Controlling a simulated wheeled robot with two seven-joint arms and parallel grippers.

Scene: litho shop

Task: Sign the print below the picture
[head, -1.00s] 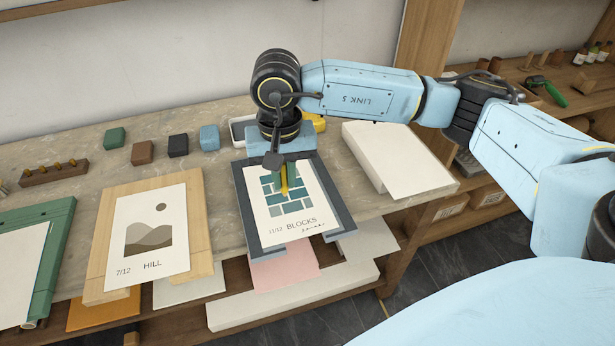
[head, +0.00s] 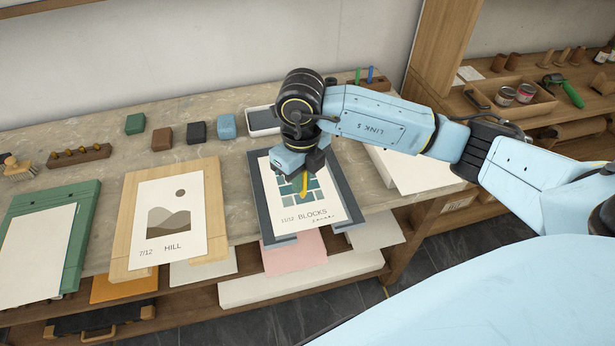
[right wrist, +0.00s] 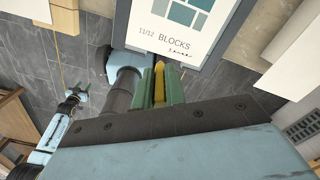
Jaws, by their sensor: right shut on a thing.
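The BLOCKS print (head: 330,217), white with teal blocks, lies on a dark grey board (head: 345,194) on the bench. A dark handwritten signature (head: 323,219) shows below its picture, beside the title; it also shows in the right wrist view (right wrist: 180,53). My right gripper (head: 301,172) is over the upper part of the print, shut on a yellow pencil (head: 304,187). The pencil (right wrist: 159,82) sits between the green fingers in the right wrist view. I cannot tell whether its tip touches paper. A small pale blue arm, apparently my left, shows far left there; its gripper (right wrist: 78,89) is too small to read.
The HILL print (head: 172,220) lies on a wooden board to the left, and a green board (head: 75,232) with a blank sheet lies farther left. Small coloured blocks (head: 162,139) and a grey tray (head: 263,122) stand behind. White paper (head: 415,172) lies to the right.

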